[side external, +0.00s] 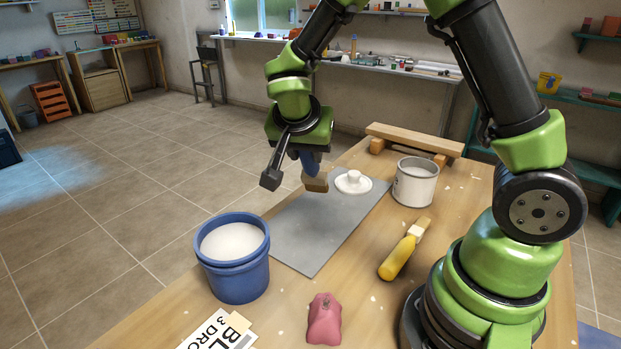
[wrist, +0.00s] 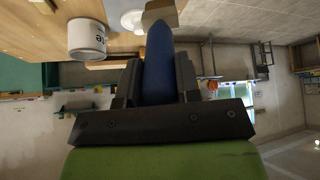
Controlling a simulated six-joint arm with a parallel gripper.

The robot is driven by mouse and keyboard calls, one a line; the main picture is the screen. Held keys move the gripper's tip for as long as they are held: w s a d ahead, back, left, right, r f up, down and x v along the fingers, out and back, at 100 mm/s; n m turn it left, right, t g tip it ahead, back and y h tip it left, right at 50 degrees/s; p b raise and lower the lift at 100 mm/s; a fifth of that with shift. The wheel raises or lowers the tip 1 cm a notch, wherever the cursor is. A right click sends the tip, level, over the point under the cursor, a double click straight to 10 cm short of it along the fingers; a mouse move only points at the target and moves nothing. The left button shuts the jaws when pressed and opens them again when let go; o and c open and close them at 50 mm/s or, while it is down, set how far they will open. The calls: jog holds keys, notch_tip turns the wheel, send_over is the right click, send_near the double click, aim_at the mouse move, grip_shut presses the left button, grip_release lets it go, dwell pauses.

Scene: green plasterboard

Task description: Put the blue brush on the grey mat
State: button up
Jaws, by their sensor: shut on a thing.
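The blue brush has a blue handle (wrist: 158,62) and a tan bristle end (side external: 316,182). My gripper (side external: 291,168) is shut on the handle, which shows between the two dark fingers in the wrist view. The brush hangs bristle end down, and in the side view it appears above the far left part of the grey mat (side external: 318,233). It looks clear of the mat, but its exact height is hard to tell. The mat lies flat on the wooden table. A white knobbed lid-like object (side external: 353,183) sits at the mat's far end.
A blue bucket of white material (side external: 235,277) stands left of the mat. A white tub (side external: 415,184) stands to its right, also in the wrist view (wrist: 87,40). A yellow-handled brush (side external: 398,259), a pink object (side external: 324,318) and wooden bars (side external: 415,140) are around it. The mat's near part is clear.

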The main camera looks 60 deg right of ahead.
aim_at(312, 168)
jog(key=shift+f, duration=2.3)
